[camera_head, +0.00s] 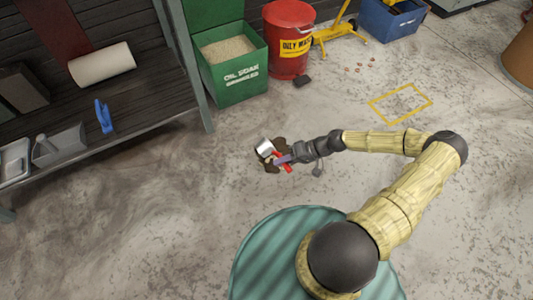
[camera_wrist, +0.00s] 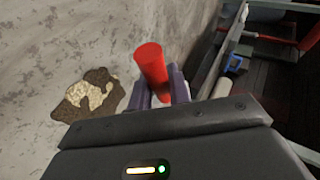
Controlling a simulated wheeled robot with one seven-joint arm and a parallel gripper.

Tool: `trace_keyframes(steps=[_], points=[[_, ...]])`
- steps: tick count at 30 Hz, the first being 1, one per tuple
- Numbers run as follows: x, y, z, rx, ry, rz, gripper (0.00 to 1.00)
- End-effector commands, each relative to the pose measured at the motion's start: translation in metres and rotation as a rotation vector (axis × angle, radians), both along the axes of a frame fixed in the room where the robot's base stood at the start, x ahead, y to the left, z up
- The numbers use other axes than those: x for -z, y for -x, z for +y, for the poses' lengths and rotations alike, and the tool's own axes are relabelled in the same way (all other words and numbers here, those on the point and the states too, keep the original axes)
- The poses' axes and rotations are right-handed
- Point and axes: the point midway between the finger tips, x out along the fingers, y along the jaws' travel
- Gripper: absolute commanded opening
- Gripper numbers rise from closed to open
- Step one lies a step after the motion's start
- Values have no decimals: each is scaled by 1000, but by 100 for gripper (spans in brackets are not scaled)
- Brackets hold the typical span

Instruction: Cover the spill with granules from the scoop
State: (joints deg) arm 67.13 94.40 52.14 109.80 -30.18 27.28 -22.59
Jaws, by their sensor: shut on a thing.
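My gripper (camera_head: 284,160) is shut on the red handle of the scoop (camera_head: 264,147). The scoop's pale metal pan shows in the head view, above or beside the dark spill (camera_head: 272,166); the exact height cannot be told. In the wrist view my gripper's fingers (camera_wrist: 160,94) stand either side of the red handle (camera_wrist: 152,62), and the pan is not seen. There the dark brown spill (camera_wrist: 72,94) lies on the floor left of the handle. A beige patch of granules (camera_wrist: 92,98) covers its middle, with dark liquid showing around it. Whether granules are in the pan cannot be told.
A green granule bin (camera_head: 236,82) and a red oily-waste bin (camera_head: 288,45) stand at the back. A shelf (camera_head: 150,85) with a blue spray bottle (camera_head: 104,115) is at left. A yellow floor square (camera_head: 400,103) is at right. The floor around the spill is clear.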

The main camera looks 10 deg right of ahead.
Motion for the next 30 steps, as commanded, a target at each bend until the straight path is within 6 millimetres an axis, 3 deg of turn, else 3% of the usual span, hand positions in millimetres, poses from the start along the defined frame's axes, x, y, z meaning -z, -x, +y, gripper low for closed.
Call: trace_keyframes(steps=[30], points=[[5, 3, 8, -7, 306, -100, 0]])
